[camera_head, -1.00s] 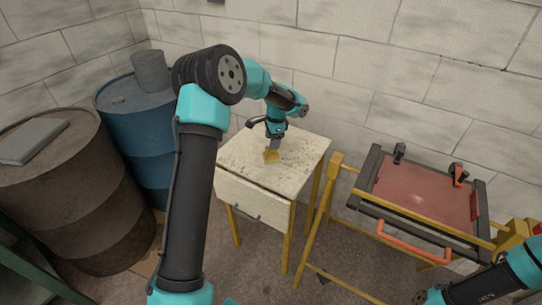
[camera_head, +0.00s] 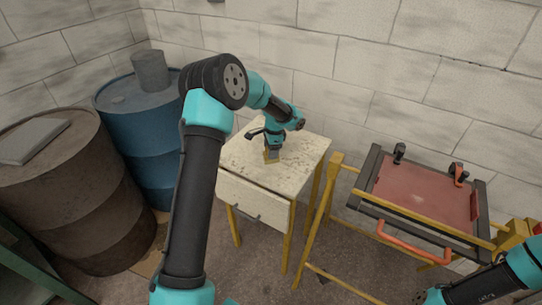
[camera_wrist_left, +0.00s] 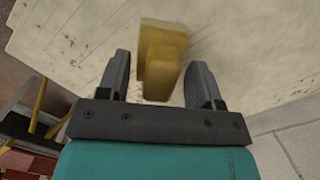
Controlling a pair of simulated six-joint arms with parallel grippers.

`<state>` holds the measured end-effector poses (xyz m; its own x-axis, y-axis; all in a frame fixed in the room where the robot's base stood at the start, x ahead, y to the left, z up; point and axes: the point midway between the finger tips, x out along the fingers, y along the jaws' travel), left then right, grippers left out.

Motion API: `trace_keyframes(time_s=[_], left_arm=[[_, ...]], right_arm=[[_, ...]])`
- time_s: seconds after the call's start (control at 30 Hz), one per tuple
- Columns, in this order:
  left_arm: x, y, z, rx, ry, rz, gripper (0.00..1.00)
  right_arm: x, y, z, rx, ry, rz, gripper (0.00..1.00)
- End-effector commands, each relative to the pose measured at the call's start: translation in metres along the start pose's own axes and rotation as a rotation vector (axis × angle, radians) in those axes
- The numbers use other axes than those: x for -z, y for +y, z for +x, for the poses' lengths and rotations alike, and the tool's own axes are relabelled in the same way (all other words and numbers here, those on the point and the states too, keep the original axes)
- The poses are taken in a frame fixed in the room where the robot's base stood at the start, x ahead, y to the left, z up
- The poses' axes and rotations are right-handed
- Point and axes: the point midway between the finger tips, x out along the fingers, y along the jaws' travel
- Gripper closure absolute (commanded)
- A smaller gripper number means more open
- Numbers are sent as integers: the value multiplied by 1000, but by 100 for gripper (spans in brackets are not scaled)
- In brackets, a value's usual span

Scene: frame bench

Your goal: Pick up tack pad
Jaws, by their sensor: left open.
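The tack pad (camera_head: 271,157), a small yellow block, lies on the worn cream top of the small table (camera_head: 300,165). In the left wrist view the yellow pad (camera_wrist_left: 160,60) shows a raised middle part that reaches between my fingers. My left gripper (camera_head: 272,151) points down right over the pad. In the left wrist view my left gripper (camera_wrist_left: 159,82) is open, with one finger on each side of the pad and a gap visible on both sides. My right arm enters at the lower right in the head view; its fingertips are out of view.
A blue drum (camera_head: 150,135) and a brown drum (camera_head: 75,200) stand at the left. A yellow-legged frame with a red panel (camera_head: 425,190) and an orange handle (camera_head: 412,246) stands at the right. A block wall (camera_head: 340,60) closes the back.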

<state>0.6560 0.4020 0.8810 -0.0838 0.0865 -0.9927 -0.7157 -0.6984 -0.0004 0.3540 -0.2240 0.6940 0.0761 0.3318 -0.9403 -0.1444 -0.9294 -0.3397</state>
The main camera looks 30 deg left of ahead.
Motion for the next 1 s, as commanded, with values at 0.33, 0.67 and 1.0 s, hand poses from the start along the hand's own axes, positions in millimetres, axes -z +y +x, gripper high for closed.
trace_keyframes(time_s=[0.33,0.67,1.0], left_arm=[[0,0,0,0,0,0,69],[0,0,0,0,0,0,99],[-1,0,-7,2,1,-1,99]], right_arm=[[0,0,0,0,0,0,57],[0,0,0,0,0,0,57],[0,0,0,0,0,0,57]])
